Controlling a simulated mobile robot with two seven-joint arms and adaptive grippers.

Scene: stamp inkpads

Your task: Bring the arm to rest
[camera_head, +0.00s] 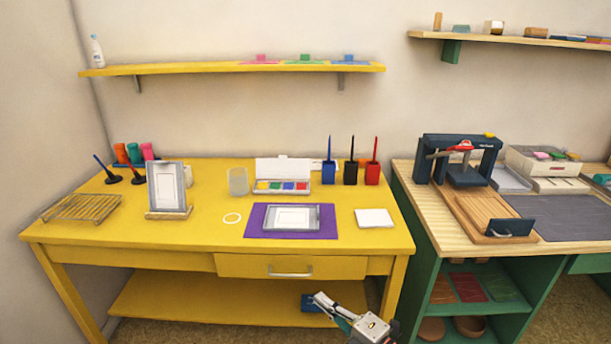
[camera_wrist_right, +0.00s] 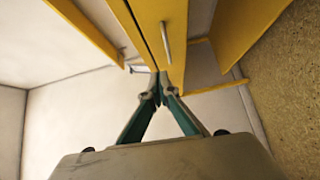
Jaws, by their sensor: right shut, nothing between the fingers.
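My right gripper (camera_head: 322,301) is low in the head view, in front of the yellow table (camera_head: 110,242) and below its drawer. In the right wrist view my right gripper (camera_wrist_right: 160,94) has its fingertips together with nothing between them. The drawer handle (camera_wrist_right: 167,42) shows just beyond the fingertips there; the drawer (camera_head: 290,267) is shut. My left gripper is in neither view.
On the yellow table lie a purple mat (camera_head: 255,224) with a framed plate, a paint box (camera_head: 283,187), a white pad (camera_head: 374,218) and a wire rack (camera_head: 82,207). A wooden bench (camera_head: 465,235) with a press stands at right.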

